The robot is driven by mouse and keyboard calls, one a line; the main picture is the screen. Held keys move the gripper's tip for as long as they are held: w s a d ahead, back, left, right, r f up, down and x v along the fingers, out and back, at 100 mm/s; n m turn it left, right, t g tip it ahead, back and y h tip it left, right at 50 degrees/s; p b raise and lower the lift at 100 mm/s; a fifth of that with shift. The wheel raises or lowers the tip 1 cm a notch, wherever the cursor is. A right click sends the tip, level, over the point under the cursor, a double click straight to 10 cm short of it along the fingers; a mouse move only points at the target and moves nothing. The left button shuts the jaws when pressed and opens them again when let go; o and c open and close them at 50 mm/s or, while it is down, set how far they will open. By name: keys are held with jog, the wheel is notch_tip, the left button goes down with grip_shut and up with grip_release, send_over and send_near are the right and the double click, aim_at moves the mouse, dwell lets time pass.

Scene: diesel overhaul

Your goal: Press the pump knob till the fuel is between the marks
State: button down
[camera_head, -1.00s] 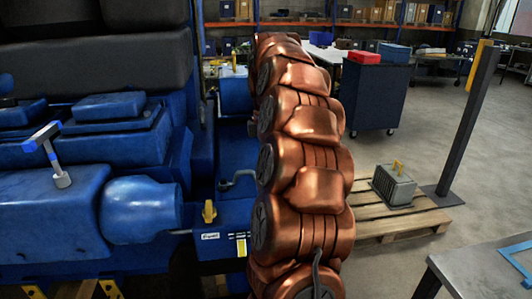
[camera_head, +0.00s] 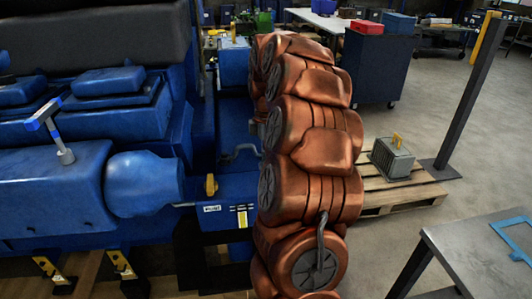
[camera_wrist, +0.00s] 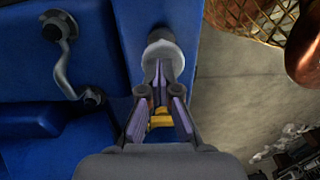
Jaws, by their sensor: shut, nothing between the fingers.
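In the wrist view, a pale grey round knob (camera_wrist: 163,54) stands on a blue block, and I take it for the pump knob. My gripper (camera_wrist: 159,72) is shut and empty, its fingertips right at the knob's near edge; I cannot tell whether they touch it. In the head view my gripper is hidden behind my copper arm. A small yellow and white strip (camera_head: 242,217) on the blue engine may be the fuel gauge; its level and marks are too small to read.
A yellow lever (camera_head: 211,185) sits left of the strip. A bent pipe (camera_wrist: 62,55) runs along the blue surface left of my gripper. A pallet (camera_head: 405,193) carrying a grey box, a dark post (camera_head: 470,95) and a metal table (camera_head: 480,255) stand to the right.

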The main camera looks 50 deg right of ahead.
jog(key=shift+f, duration=0.1)
jog(key=shift+f+b, duration=1)
jog(key=shift+f, duration=0.8)
jog(key=shift+r, duration=0.1)
notch_tip(320, 180, up, 5)
jog(key=shift+w+f+p, duration=0.1)
jog(key=shift+f+p, duration=0.1)
jog(key=shift+p, duration=0.5)
notch_tip(320, 180, up, 9)
jog(key=b, duration=0.2)
jog(key=shift+d+r, duration=0.15)
jog(key=shift+r, duration=0.05)
dwell(0.4)
